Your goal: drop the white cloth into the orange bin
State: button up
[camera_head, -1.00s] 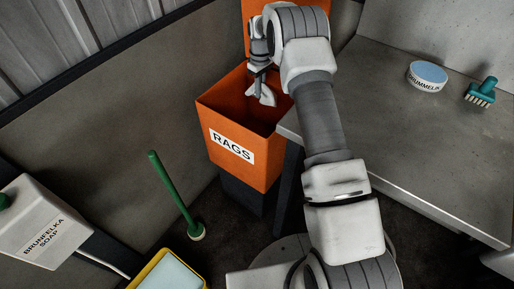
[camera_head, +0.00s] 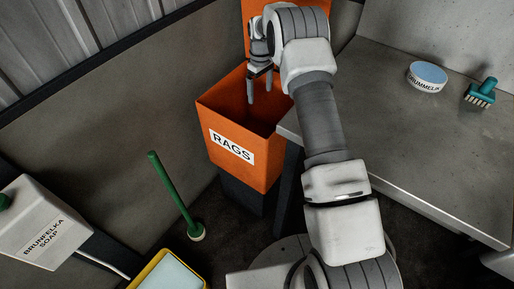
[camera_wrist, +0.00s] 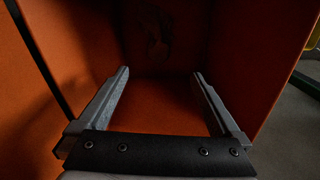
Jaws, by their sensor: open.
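The orange bin (camera_head: 272,172), labelled RAGS, stands with its lid raised, left of the bench. My gripper (camera_head: 260,92) points down over the bin's opening, with its fingers apart and nothing between them. In the wrist view my gripper (camera_wrist: 160,74) is open and empty, with the bin's orange inner walls (camera_wrist: 60,60) around it. The white cloth is not clearly visible in either current view. The bin's inside is dark, and a faint mottled patch shows at its far end in the wrist view; I cannot tell what it is.
The grey bench (camera_head: 420,150) stands right of the bin, with a round blue-topped tin (camera_head: 428,77) and a green brush (camera_head: 481,93) on it. A green-handled brush (camera_head: 175,190) stands on the floor. A soap dispenser (camera_head: 38,222) and yellow-rimmed tray (camera_head: 150,268) are at lower left.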

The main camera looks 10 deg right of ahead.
notch_tip(320, 180, up, 6)
jog(key=p, duration=0.3)
jog(key=shift+f, duration=0.25)
dwell(0.3)
notch_tip(320, 180, up, 18)
jog(key=p, duration=0.4)
jog(key=shift+f, duration=0.25)
